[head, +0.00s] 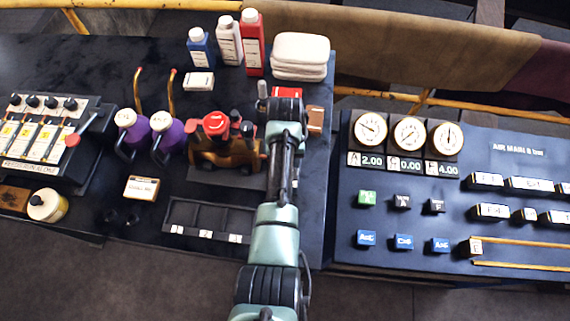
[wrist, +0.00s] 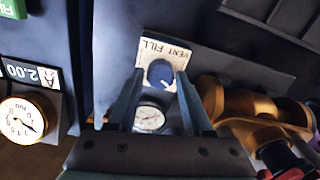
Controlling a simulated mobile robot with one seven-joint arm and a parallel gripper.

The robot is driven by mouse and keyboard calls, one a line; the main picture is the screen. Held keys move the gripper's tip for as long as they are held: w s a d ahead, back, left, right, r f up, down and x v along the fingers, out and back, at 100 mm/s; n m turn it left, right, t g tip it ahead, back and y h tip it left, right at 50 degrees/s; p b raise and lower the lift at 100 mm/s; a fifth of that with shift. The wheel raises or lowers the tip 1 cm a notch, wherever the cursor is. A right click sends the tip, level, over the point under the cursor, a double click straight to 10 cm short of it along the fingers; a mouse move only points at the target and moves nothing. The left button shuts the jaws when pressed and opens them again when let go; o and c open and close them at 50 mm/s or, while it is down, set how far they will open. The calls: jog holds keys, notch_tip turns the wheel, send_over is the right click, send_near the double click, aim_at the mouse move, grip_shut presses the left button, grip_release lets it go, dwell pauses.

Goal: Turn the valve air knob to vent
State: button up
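The valve air knob (wrist: 160,73) is a round blue knob in the wrist view, with a small pale mark near its lower right edge. It sits on a white plate (wrist: 152,47) lettered FILL on the left and VENT on the right, the text tilted. My gripper (wrist: 160,80) is open, with one finger to each side of the knob. I cannot tell whether the fingers touch it or hover above it. A small round gauge (wrist: 150,117) shows between the fingers, below the knob. In the head view my arm covers the knob and my fingertips.
A brown and gold engine model (wrist: 245,105) stands close to the right finger; it also shows in the head view (head: 222,156). Bottles (head: 253,45) and folded white cloths (head: 300,55) stand behind. A gauge panel (head: 350,215) lies to the right.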

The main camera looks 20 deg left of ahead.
jog(key=shift+o, duration=1.3)
notch_tip(320, 180, up, 13)
jog(key=b, duration=0.1)
